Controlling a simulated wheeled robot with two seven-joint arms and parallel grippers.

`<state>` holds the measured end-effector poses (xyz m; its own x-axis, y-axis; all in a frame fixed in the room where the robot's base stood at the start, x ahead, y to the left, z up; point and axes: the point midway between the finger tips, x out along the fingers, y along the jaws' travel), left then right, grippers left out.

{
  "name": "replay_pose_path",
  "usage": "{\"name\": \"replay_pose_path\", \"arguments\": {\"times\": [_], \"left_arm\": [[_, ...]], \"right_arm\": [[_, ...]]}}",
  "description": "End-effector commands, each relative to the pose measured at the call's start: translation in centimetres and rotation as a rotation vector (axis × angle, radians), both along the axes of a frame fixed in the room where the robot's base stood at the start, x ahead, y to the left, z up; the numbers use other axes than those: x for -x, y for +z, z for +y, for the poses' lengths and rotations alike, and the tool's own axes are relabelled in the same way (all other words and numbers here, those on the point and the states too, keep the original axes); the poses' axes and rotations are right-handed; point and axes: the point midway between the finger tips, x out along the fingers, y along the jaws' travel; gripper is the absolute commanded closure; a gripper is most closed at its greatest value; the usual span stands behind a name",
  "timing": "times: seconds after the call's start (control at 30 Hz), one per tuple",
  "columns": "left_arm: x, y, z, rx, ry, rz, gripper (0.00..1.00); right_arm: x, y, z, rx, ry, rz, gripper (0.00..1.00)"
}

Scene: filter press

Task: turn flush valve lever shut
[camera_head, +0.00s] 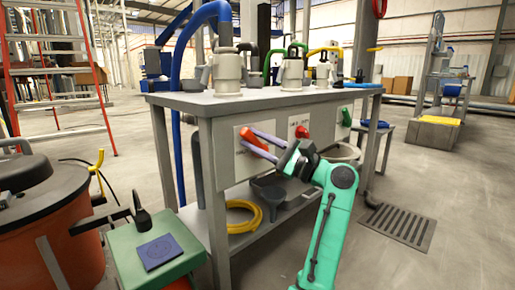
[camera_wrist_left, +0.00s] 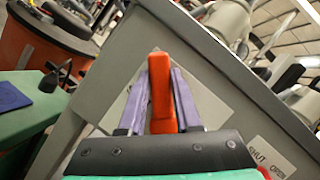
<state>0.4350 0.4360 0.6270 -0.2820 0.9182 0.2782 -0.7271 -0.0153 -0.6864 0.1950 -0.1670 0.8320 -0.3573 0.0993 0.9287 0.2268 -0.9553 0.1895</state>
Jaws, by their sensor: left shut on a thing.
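An orange-red lever (camera_head: 252,141) sits on a white plate (camera_head: 243,165) on the near end of the grey bench's front panel. My left gripper (camera_head: 250,140) is shut on this lever, with its purple fingers on either side. In the left wrist view the lever (camera_wrist_left: 162,95) stands between the two fingers (camera_wrist_left: 165,85). Its pivot is hidden. Beside it in the left wrist view is a label (camera_wrist_left: 268,157) reading SHUT and OPEN. My right gripper is in neither view.
Along the same panel are a red lever (camera_head: 302,132) and a green handle (camera_head: 346,117). White pump-like fittings (camera_head: 228,72) stand on the bench top (camera_head: 200,101). A yellow hose coil (camera_head: 243,217) lies on the lower shelf. A green box (camera_head: 130,235) and orange drum (camera_head: 60,225) stand left.

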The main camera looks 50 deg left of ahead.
Motion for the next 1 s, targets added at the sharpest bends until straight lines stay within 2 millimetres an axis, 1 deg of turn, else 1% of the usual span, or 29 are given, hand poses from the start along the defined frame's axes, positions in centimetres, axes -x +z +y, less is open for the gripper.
{"name": "replay_pose_path", "arguments": {"times": [0.03, 0.13, 0.6, 0.63, 0.67, 0.7, 1.0], "left_arm": [[0.02, -0.40, -0.05, 0.004, 0.001, -0.010, 1.00], [0.10, -0.40, -0.04, 0.003, 0.001, -0.030, 1.00], [0.22, -0.36, -0.03, 0.004, 0.002, -0.048, 1.00], [0.23, -0.37, -0.04, 0.004, 0.002, -0.048, 0.56], [0.23, -0.37, -0.04, 0.004, 0.002, -0.048, 0.45], [0.23, -0.35, -0.03, 0.003, 0.002, -0.047, 0.38], [0.17, -0.21, -0.09, 0.001, 0.001, -0.045, 0.38]], "right_arm": [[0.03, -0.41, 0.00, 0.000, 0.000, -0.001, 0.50], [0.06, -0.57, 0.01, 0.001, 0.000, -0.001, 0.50], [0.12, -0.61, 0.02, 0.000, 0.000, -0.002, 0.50], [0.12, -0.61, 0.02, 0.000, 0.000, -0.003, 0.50], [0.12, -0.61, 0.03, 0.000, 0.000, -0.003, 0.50], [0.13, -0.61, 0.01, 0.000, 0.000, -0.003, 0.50], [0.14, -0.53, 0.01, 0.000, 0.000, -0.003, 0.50]]}}
